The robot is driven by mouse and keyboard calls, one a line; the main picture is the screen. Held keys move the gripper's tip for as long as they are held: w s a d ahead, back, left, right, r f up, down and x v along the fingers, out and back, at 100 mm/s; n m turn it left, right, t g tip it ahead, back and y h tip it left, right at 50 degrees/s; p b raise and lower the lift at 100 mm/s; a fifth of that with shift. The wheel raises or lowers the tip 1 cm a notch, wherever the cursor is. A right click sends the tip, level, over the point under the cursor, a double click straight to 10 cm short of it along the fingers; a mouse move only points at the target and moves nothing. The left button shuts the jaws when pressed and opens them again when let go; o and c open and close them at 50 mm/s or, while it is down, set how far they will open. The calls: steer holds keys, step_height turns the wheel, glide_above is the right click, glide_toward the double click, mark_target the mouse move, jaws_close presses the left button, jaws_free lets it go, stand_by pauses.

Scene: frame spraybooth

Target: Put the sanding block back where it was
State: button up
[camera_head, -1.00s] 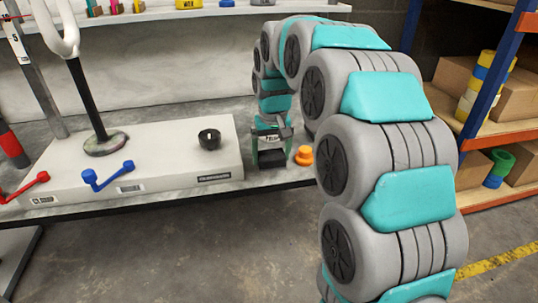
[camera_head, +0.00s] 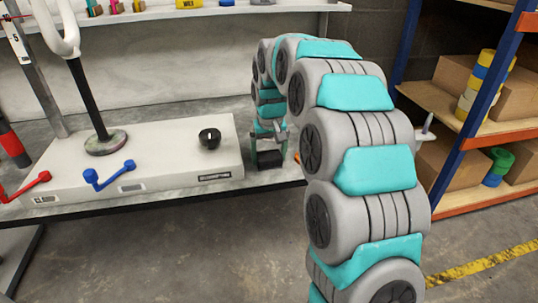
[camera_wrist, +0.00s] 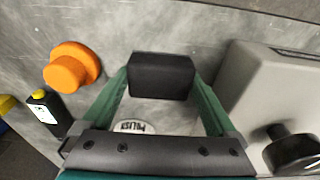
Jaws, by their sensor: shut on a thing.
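The sanding block, a black block (camera_wrist: 160,77), is between the two green fingers of my gripper (camera_wrist: 161,84) in the wrist view. My gripper is shut on it, with one finger at each side. In the head view my gripper (camera_head: 268,150) points down at the workbench, just right of the pale box, with the dark block (camera_head: 269,159) low between its fingers. I cannot tell whether the block touches the bench top.
A pale box (camera_head: 150,150) with a black knob (camera_head: 209,138), also in the wrist view (camera_wrist: 292,150), stands beside my gripper. An orange knob-shaped thing (camera_wrist: 70,67) and a black bottle with a yellow cap (camera_wrist: 46,112) are on the other side. Shelves (camera_head: 490,130) stand right.

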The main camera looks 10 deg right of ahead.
mark_target(270, 158)
steer(key=shift+f, duration=0.1)
steer(key=o, duration=0.8)
steer(key=r, duration=0.4)
steer(key=s+r, duration=0.1)
steer(key=r, duration=0.7)
steer(key=shift+s+b, duration=0.3)
steer(key=s+f+g, duration=0.1)
steer(key=s+f, duration=0.3)
steer(key=s, duration=1)
steer(key=s+f+g, duration=0.1)
steer(key=s+f, duration=0.3)
steer(key=s, duration=1)
steer(key=s+f+g, duration=0.1)
steer(key=s+f, duration=0.3)
steer(key=s, duration=1)
steer(key=shift+f, duration=0.15)
